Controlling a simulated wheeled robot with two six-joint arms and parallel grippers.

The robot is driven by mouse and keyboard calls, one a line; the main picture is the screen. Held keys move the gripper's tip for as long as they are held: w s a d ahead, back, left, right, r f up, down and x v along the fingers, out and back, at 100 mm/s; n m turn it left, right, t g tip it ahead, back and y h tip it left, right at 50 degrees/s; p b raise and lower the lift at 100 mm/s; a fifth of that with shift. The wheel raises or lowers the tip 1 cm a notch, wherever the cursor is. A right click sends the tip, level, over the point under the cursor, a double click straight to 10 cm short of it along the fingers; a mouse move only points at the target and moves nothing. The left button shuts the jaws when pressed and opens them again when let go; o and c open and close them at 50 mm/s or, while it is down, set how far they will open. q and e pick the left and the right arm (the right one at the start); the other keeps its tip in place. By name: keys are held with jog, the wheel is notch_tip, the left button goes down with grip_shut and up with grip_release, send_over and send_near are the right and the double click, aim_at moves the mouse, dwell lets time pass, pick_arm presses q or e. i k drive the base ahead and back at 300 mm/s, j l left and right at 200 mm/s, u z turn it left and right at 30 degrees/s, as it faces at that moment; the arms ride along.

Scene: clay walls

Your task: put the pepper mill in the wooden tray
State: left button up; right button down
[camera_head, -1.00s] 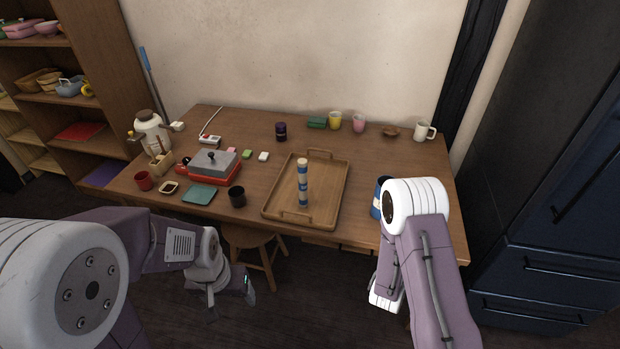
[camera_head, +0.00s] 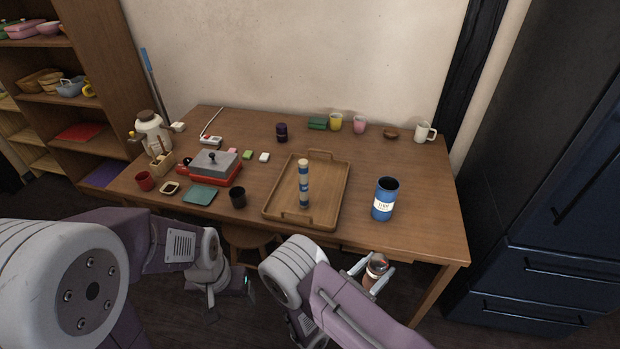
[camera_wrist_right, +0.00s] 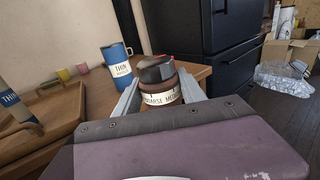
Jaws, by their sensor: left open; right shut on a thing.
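The pepper mill (camera_head: 376,270), dark-topped with a pale band reading "COARSE MED…", is between the fingers of my right gripper (camera_head: 370,272), in front of the table's front edge. In the right wrist view the mill (camera_wrist_right: 160,85) sits between both fingers, its lower part hidden. The wooden tray (camera_head: 338,188) lies on the table, up and left of the right gripper; its edge also shows in the right wrist view (camera_wrist_right: 62,118). My left gripper (camera_head: 246,284) is open and low, in front of the table.
Cups, a small bowl and a white mug (camera_head: 424,132) line the back. A stool (camera_head: 250,238) is under the front edge.

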aim_at(326, 191)
jog(key=k+l+u, duration=0.2)
jog(key=l, duration=0.2)
jog(key=l+u, duration=0.15)
jog(key=l, duration=0.25)
jog(key=k+l+u, duration=0.2)
jog(key=l, duration=0.15)
jog(key=k+l+u, duration=0.2)
jog(key=l, duration=0.2)
jog(key=i, duration=0.1)
